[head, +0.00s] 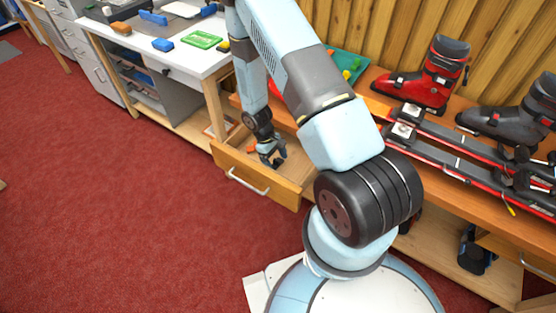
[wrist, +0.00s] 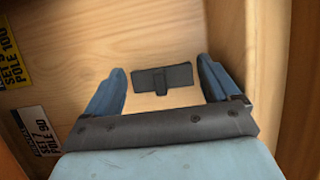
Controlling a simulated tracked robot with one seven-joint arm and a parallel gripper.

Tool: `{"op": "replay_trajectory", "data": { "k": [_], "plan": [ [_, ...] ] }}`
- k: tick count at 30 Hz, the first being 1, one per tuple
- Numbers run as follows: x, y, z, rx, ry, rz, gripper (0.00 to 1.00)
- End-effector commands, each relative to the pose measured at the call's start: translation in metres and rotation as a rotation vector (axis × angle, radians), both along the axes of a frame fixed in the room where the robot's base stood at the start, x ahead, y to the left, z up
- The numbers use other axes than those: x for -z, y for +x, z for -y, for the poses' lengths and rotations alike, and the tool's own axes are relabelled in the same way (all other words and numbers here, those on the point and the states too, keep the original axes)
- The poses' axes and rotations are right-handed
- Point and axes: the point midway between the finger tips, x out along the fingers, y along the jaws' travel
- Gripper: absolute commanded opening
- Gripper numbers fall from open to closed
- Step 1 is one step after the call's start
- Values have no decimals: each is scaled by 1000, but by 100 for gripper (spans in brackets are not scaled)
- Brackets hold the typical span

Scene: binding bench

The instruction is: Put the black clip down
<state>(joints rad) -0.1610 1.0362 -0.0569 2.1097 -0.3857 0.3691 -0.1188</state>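The black clip (wrist: 162,78) shows in the wrist view, lying on the pale wooden floor of the open drawer (wrist: 120,30). It is a flat dark bar with a short tab on its near side. My gripper (wrist: 161,67) is open, with one blue finger on each side of the clip and a clear gap to both. In the head view my gripper (head: 276,159) reaches down into the drawer (head: 255,187). I cannot make out the clip there.
Drawer walls stand close to my gripper; labels (wrist: 14,55) lie at left. A white table (head: 185,62) with small items stands at left. Red carpet is clear in front.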

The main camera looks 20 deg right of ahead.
Motion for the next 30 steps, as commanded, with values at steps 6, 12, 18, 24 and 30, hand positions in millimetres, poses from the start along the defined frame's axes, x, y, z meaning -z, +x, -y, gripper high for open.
{"op": "replay_trajectory", "data": {
  "k": [6, 12, 18, 24, 30],
  "plan": [
    [-1, 0, 0, 0, 0, 0, 89],
    [-17, 6, -3, 1, 0, 2, 89],
    [-49, 17, -11, 1, 1, 3, 89],
    [-82, 28, -19, 1, 1, 4, 89],
    [-104, 35, -24, 1, 0, 1, 89]
  ]
}}
